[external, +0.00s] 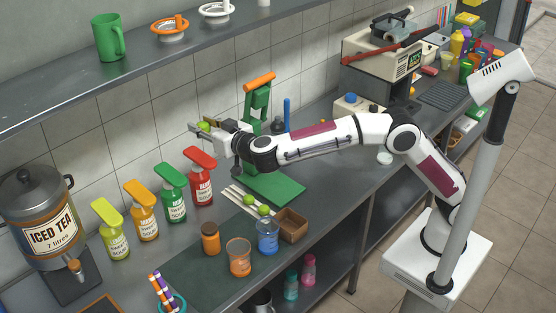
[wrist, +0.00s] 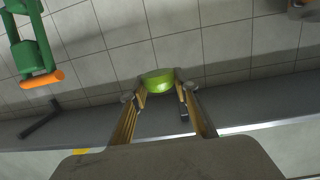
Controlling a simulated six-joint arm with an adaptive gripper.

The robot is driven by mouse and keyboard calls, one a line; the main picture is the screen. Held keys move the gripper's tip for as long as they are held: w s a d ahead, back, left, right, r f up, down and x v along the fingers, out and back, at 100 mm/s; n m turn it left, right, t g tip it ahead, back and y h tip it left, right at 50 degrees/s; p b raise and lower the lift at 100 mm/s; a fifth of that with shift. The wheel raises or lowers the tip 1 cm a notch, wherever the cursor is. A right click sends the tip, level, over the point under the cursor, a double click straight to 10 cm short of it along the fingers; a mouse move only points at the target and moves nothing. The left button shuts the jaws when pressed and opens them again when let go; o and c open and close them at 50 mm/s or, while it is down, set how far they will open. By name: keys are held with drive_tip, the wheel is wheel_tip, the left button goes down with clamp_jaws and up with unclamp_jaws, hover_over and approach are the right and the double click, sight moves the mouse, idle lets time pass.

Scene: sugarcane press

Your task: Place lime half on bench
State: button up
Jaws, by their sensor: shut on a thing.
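My gripper (external: 203,130) is shut on a green lime half (external: 205,126). It holds the lime half up in the air above the back of the grey bench (external: 335,185), near the tiled wall and left of a green press with an orange handle (external: 258,82). In the wrist view the lime half (wrist: 158,82) sits between the two fingertips. Its rounded green side shows and the cut face is hidden.
Several syrup bottles with coloured tops (external: 173,192) stand along the wall left of the gripper. An iced tea urn (external: 45,225) is at far left. A shelf (external: 140,65) runs above.

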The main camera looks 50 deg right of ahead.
drive_tip(key=s+a+f, duration=0.3)
drive_tip(key=s+a, duration=0.3)
drive_tip(key=a, duration=0.1)
drive_tip(key=s+a+f, duration=0.4)
drive_tip(key=s+a, duration=0.2)
hover_over(210, 279)
wheel_tip(210, 279, down, 28)
drive_tip(key=shift+f+y, duration=0.3)
drive_tip(key=shift+f, duration=0.1)
drive_tip(key=shift+f, duration=3.1)
drive_tip(key=shift+f, duration=0.1)
drive_tip(key=shift+f, duration=1.8)
drive_tip(key=shift+f, duration=0.15)
